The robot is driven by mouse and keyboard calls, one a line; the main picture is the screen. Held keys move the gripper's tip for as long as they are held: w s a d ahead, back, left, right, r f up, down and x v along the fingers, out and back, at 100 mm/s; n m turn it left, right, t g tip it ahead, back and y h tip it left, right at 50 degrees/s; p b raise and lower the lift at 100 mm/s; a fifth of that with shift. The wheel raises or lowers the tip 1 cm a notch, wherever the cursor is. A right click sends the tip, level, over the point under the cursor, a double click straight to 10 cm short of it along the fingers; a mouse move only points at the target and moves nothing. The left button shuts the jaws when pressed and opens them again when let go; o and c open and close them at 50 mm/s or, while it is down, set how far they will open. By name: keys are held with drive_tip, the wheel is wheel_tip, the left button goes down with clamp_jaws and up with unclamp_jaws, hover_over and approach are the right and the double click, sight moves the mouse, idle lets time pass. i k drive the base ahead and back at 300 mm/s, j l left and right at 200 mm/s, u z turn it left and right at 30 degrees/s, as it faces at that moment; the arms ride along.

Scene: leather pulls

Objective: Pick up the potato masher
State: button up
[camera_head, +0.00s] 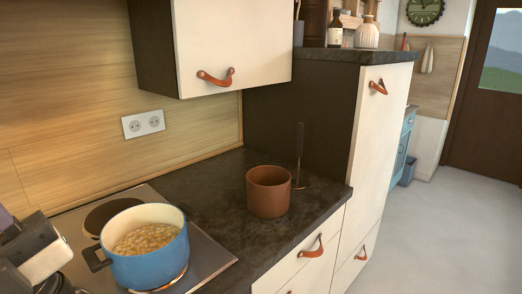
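The potato masher appears to be the slim upright tool (300,144) standing on the dark counter, with a dark handle at the top and a thin copper-coloured lower part. It stands just behind and right of a brown pot, which may hide part of its foot. Grey, white and black parts of my own arm show at the lower left edge, well apart from the masher and left of the blue pot. My gripper's fingertips cannot be made out there.
The brown pot (268,193) stands near the counter's front edge. A blue pot (150,262) of yellowish food sits on the hob (207,262). A wall cupboard (232,45) overhangs the counter (222,205); a tall cabinet (383,130) stands right of the masher. Open floor (435,230) lies right.

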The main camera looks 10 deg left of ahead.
sight(297, 184)
drive_tip(key=i+l, duration=0.25)
drive_tip(key=l, duration=0.15)
drive_tip(key=i+l+u, duration=0.1)
drive_tip(key=i+l, duration=0.15)
drive_tip(key=l, duration=0.15)
drive_tip(key=i+l, duration=0.25)
drive_tip(key=l, duration=0.2)
drive_tip(key=i+l+u, duration=0.1)
drive_tip(key=i+l, duration=0.15)
drive_tip(key=l, duration=0.15)
drive_tip(key=i, duration=1)
